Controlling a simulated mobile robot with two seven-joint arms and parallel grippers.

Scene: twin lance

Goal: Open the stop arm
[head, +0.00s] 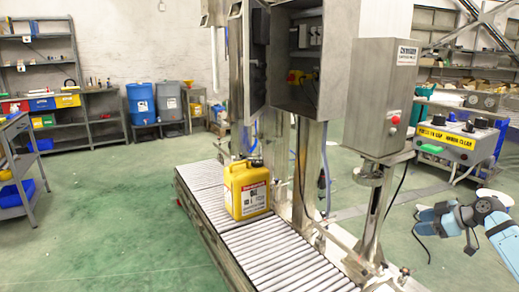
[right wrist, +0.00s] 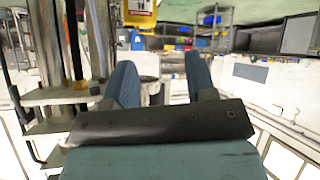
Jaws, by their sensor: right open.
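A yellow jerrycan (head: 247,188) with a white label stands upright on the roller conveyor (head: 270,245). Its lower part also shows at the top of the right wrist view (right wrist: 140,12). Thin metal bars (head: 338,238) show along the conveyor's right side, by the steel posts; I cannot tell which of them is the stop arm or how it stands. My right gripper (head: 424,222) is at the right, apart from the conveyor and the steel column, pointing left. In the right wrist view its two blue fingers (right wrist: 158,68) are spread with nothing between them. My left gripper is not in view.
An open steel cabinet (head: 297,65) and a steel box with a red button (head: 382,97) stand on posts beside the conveyor. A control panel (head: 455,135) with yellow labels is behind my right arm. Green floor (head: 110,220) is clear at the left.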

